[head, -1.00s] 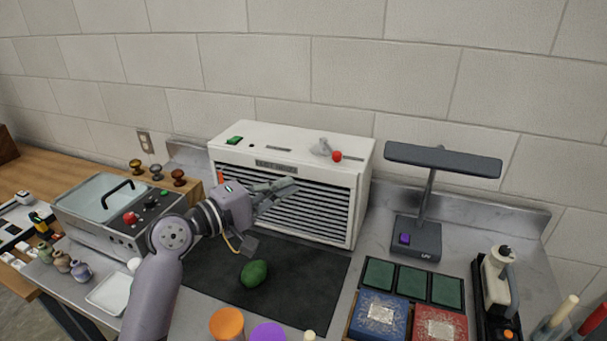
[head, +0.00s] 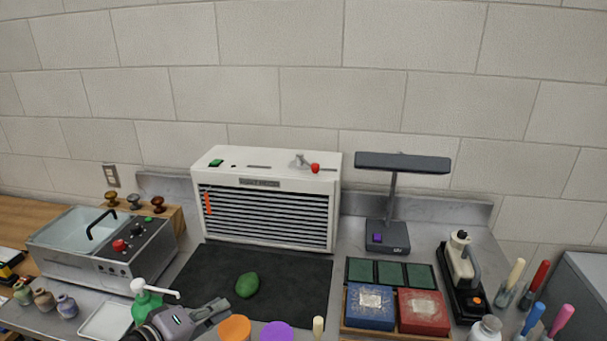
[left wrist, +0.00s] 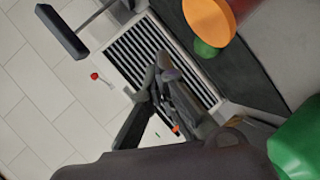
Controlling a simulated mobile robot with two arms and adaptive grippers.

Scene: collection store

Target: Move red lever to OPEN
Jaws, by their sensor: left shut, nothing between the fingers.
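The red lever, a grey handle with a red ball knob (head: 315,168), sits on top of the white slatted cabinet (head: 225,160). Its knob points to the right in the head view. I cannot read any OPEN mark. In the left wrist view the red knob (left wrist: 94,76) shows clear of the fingers, beside the slatted front. My left gripper (head: 224,307) is shut and empty, low in front of the black mat, well away from the lever. Its fingers (left wrist: 166,72) cover part of the slats in the left wrist view. My right gripper is not in view.
A green lump (head: 247,285) lies on the black mat (head: 300,290). Orange (head: 235,329) and purple (head: 276,332) round tops stand at the front edge. A dark lamp (head: 402,162) stands right of the cabinet, a metal bath (head: 85,265) left. A green pump bottle (head: 146,301) is beside my gripper.

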